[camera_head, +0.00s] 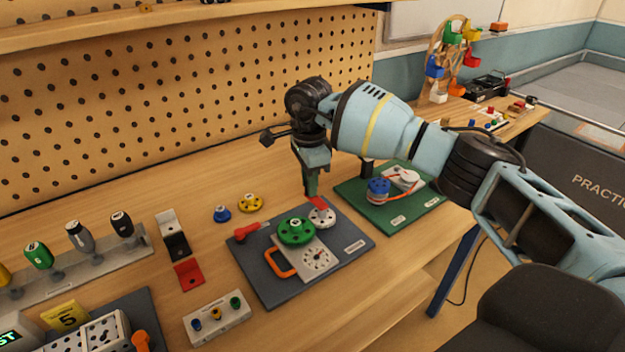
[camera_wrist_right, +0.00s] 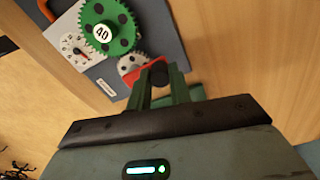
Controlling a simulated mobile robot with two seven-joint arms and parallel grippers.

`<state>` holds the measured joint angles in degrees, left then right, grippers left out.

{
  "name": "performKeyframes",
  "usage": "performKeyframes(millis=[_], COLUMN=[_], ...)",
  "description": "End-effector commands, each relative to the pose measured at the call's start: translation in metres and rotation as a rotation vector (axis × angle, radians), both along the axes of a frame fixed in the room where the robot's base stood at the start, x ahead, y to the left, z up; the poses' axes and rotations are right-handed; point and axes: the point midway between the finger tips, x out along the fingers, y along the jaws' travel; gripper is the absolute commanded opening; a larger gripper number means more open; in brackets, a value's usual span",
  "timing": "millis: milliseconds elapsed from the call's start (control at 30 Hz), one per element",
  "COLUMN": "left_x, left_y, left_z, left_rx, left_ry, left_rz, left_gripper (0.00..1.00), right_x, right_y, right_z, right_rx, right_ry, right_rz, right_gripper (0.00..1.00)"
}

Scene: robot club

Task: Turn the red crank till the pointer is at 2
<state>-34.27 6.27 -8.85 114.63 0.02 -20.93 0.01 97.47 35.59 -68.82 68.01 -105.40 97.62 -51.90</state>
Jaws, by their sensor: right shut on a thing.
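The red crank (camera_head: 318,202) sits on the small light-grey gear (camera_head: 322,217) at the back right of a dark grey board. In the right wrist view the red crank (camera_wrist_right: 142,78) has a dark upright knob (camera_wrist_right: 158,72) between my fingers. My right gripper (camera_head: 311,188) points down and is shut on that knob; it also shows in the right wrist view (camera_wrist_right: 160,88). The white dial (camera_head: 318,260) lies in front of the big green gear (camera_head: 296,231); the dial also shows in the right wrist view (camera_wrist_right: 75,46). Its pointer is too small to read surely. My left gripper is out of view.
The dark board (camera_head: 352,238) also carries a red lever (camera_head: 249,232) and an orange handle (camera_head: 281,263). A green board (camera_head: 428,212) with a blue pulley stands to the right. Blue and yellow knobs lie behind left; a pegboard (camera_head: 200,90) rises behind.

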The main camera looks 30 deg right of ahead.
Motion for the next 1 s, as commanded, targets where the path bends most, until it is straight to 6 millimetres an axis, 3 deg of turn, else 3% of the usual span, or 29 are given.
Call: performKeyframes(millis=[700, 733, 867, 1000], left_x=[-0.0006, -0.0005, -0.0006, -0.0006], left_y=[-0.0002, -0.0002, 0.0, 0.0], left_z=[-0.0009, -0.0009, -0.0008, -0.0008], left_rx=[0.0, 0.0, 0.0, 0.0], left_ry=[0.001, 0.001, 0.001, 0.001], left_rz=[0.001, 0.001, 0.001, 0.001], left_gripper=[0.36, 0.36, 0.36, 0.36], right_x=[-0.0001, -0.0001, -0.0002, -0.0003], right_y=[0.0039, 0.0039, 0.0038, 0.0037], right_z=[0.0012, 0.0012, 0.0009, 0.0005], right_rx=[0.002, 0.002, 0.001, 0.001], right_ry=[-0.002, -0.002, -0.002, -0.001], right_rz=[0.076, 0.076, 0.076, 0.076], right_gripper=[0.0, 0.23, 0.4, 0.42])
